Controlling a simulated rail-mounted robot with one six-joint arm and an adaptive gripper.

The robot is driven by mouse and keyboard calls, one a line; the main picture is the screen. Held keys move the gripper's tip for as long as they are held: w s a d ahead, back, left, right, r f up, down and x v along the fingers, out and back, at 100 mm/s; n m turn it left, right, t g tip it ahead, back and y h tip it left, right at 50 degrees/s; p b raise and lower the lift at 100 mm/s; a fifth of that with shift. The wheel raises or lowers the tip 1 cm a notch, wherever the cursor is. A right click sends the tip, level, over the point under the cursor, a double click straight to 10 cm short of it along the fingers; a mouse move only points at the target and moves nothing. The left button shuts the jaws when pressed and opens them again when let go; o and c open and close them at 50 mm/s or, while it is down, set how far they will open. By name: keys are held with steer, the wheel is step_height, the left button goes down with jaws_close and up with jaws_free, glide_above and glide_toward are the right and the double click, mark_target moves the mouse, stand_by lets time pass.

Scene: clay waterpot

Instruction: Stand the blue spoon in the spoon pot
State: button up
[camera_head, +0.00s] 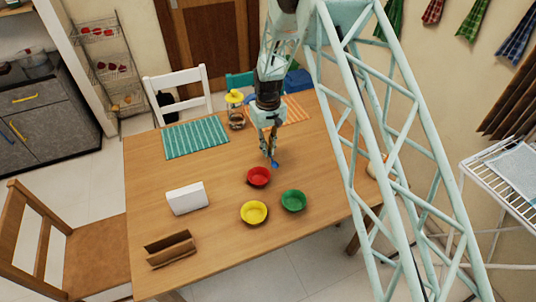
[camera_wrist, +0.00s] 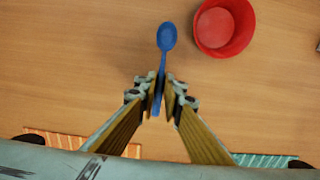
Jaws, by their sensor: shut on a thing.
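The blue spoon (camera_wrist: 166,38) is between the closed fingers of my gripper (camera_wrist: 160,95) in the wrist view. Its bowl points away from the gripper and its handle runs back between the fingertips. In the head view my gripper (camera_head: 269,152) hangs over the table just behind the red bowl (camera_head: 259,176), with the spoon's blue end (camera_head: 275,165) showing at its tips. The red bowl also shows at upper right in the wrist view (camera_wrist: 224,27), beside the spoon and apart from it. I cannot make out a spoon pot for certain; my arm's lattice hides part of the table's right side.
A yellow bowl (camera_head: 254,212) and a green bowl (camera_head: 293,201) stand in front of the red one. A white block (camera_head: 187,198) and a brown holder (camera_head: 170,249) are at left. A yellow-lidded jar (camera_head: 236,110) stands behind, near a teal mat (camera_head: 195,139). The table's left part has free room.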

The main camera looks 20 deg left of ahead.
steer(key=shift+f, duration=1.4)
steer(key=shift+f, duration=0.1)
steer(key=o, duration=0.7)
step_height(320, 180, up, 12)
steer(key=shift+p, duration=0.3)
stand_by(0.6)
